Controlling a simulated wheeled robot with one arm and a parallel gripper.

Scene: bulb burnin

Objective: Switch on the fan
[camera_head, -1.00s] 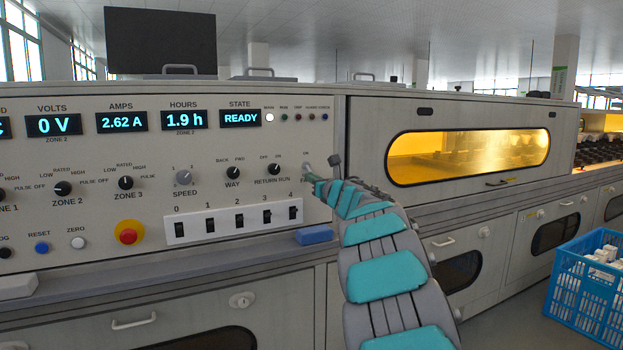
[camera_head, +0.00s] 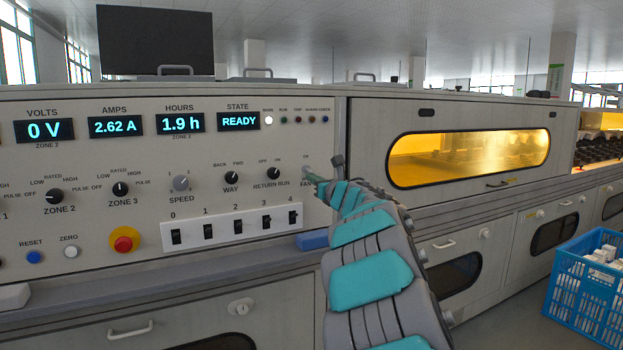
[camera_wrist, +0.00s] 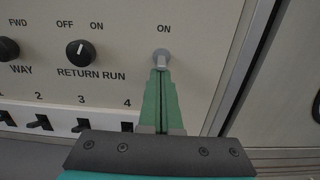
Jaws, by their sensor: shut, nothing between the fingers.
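The fan switch (camera_wrist: 161,57) is a small grey toggle on the cream control panel, with "ON" printed above it in the wrist view.
The RETURN RUN knob (camera_wrist: 80,53) is just left of the switch. A row of numbered black rocker switches (camera_head: 236,226) lies below left, and a red button (camera_head: 123,239) farther left. A blue block (camera_head: 311,241) rests on the ledge. A blue crate (camera_head: 583,290) stands at right.

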